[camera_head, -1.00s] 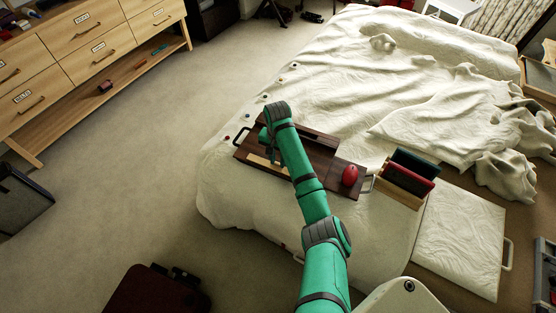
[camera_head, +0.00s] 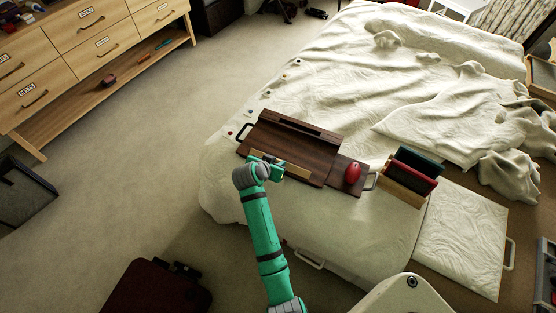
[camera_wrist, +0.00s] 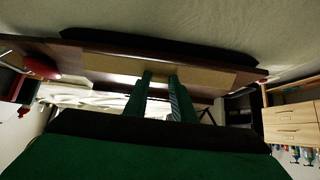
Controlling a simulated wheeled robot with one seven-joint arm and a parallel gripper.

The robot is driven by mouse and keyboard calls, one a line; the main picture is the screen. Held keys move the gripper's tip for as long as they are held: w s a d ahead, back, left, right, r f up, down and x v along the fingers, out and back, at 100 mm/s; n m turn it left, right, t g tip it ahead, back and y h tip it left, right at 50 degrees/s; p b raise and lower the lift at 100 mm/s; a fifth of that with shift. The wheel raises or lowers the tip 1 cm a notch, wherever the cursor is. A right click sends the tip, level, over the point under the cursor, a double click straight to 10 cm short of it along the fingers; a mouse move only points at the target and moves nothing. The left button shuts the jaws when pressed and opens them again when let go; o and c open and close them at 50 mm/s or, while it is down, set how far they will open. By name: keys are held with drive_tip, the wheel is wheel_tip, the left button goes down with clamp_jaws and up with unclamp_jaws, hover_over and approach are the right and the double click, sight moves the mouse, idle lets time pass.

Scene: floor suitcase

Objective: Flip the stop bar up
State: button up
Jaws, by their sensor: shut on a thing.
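In the wrist view the bar (camera_wrist: 205,76) runs across the upper middle, below the board's dark edge. The exact contact at the fingertips is hard to see.
A red mouse-shaped object (camera_head: 353,172) sits at the board's right end. A rack with dark green and red slabs (camera_head: 411,170) stands right of it. The bed (camera_head: 350,235) has rumpled white covers. Open carpet (camera_head: 150,150) lies to the left, with a dark red suitcase (camera_head: 155,290) near the front.

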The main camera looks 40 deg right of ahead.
drive_tip(key=h, duration=0.1)
drive_tip(key=a+t+h, duration=0.1)
drive_tip(key=f+t+h, duration=0.1)
drive_tip(key=h, duration=0.1)
drive_tip(key=shift+s+a, duration=0.35)
drive_tip(key=shift+s+a+f+t+h, duration=0.1)
drive_tip(key=shift+a+f+t+h, duration=0.1)
drive_tip(key=shift+t+h, duration=0.5)
drive_tip(key=shift+s+a+f+t+h, duration=0.15)
drive_tip(key=shift+t+h, duration=0.25)
drive_tip(key=shift+h, duration=0.6)
drive_tip(key=shift+f, duration=0.1)
drive_tip(key=o, duration=1.1)
drive_tip(key=shift+c, duration=0.2)
drive_tip(key=v, duration=1.1)
drive_tip(key=shift+f, duration=0.25)
